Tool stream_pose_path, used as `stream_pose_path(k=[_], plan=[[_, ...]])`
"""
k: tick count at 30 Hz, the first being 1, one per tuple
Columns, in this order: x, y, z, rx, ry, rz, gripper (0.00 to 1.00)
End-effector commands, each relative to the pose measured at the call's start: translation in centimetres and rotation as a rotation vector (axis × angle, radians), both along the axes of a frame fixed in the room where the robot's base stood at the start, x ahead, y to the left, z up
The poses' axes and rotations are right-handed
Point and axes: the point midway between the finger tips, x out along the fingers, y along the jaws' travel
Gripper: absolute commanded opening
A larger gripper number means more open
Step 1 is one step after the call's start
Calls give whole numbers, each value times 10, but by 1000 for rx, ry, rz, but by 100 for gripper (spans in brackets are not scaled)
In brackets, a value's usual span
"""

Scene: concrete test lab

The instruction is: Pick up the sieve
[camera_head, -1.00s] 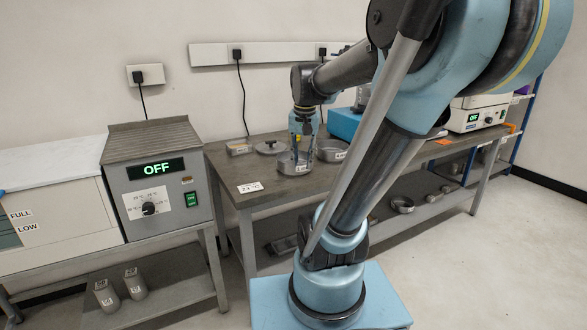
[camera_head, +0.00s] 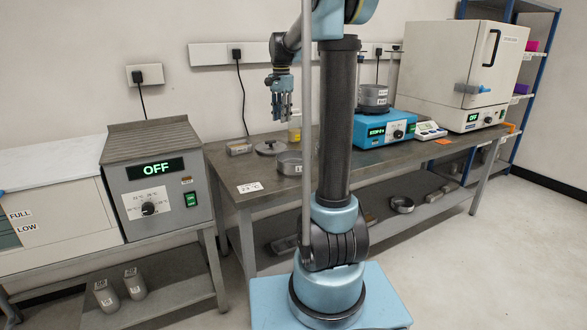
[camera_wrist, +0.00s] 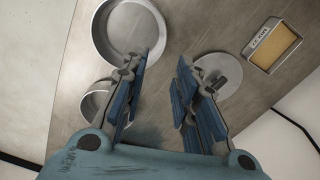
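A round grey metal pan with a white label (camera_head: 289,166) stands on the workbench; it may be the sieve, but its bottom cannot be made out in the head view. My gripper (camera_head: 281,114) hangs above the bench, pointing down, apart from everything. In the wrist view its two fingers (camera_wrist: 158,68) are spread, with only bare bench between them. A large round pan (camera_wrist: 101,38) lies ahead of the left finger there. A second round vessel (camera_wrist: 88,102) is partly hidden by that finger. I cannot tell which of these is the sieve.
A round lid with a knob (camera_head: 270,148) and a small box (camera_head: 239,148) lie on the bench's left. A yellowish container (camera_head: 295,131) stands behind. Labelled round vessels (camera_head: 373,97) sit on the blue machine (camera_head: 370,130). My arm hides the bench's middle.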

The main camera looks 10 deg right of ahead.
Motion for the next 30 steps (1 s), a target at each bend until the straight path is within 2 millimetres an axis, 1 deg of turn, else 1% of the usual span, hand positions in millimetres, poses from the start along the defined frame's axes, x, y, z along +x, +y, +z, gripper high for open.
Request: stream_pose_path(k=[1, 5, 8, 18, 24, 30], plan=[[4, 1, -1, 0, 1, -8, 27], [7, 1, -9, 0, 4, -16, 27], [7, 1, -24, 0, 4, -16, 27], [7, 1, -82, 0, 3, -15, 27], [7, 1, -111, 0, 2, -14, 27], [7, 1, -123, 0, 2, -14, 27]])
